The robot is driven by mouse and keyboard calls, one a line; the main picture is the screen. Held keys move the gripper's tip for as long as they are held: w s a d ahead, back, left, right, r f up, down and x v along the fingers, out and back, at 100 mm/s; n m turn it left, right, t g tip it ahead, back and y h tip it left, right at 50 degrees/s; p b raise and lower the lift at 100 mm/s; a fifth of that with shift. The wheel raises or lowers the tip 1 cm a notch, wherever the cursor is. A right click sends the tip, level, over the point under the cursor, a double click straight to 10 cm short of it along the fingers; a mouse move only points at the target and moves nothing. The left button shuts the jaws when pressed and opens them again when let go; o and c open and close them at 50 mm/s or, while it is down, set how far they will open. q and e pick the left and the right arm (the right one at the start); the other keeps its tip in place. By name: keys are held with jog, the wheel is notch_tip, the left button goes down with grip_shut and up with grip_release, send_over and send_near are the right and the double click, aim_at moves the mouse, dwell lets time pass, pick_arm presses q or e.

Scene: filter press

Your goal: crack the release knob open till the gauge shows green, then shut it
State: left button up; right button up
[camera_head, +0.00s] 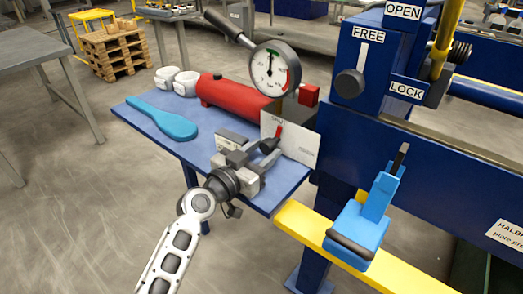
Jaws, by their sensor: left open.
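The release knob (270,144), dark with a red pointer, sits low at the front of the pump, before a white plate (302,146) marked SHUT. My left gripper (256,158) is open just in front of the knob; whether its fingers touch or surround it I cannot tell. The round gauge (270,70) stands above the red pump cylinder (222,93). Its dark needle points roughly straight up; the coloured arc is too small to read exactly. My right gripper is not in view.
A black pump handle (228,28) slants up behind the gauge. The blue press frame (400,150), with a FREE/LOCK lever (350,82), and a blue pedal-like block (356,230) stand right.

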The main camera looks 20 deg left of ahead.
pick_arm(q)
jog(key=c, duration=0.7)
jog(key=shift+n, duration=1.2)
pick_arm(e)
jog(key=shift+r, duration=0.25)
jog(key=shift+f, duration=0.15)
pick_arm(q)
jog(key=o, duration=0.7)
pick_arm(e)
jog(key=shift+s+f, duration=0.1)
pick_arm(q)
jog(key=shift+s+a+f, duration=0.1)
jog(key=shift+s+a, duration=0.05)
jog(key=shift+s, duration=0.3)
jog(key=b+v, duration=0.2)
jog(key=v, duration=1.3)
jog(key=shift+b, duration=0.3)
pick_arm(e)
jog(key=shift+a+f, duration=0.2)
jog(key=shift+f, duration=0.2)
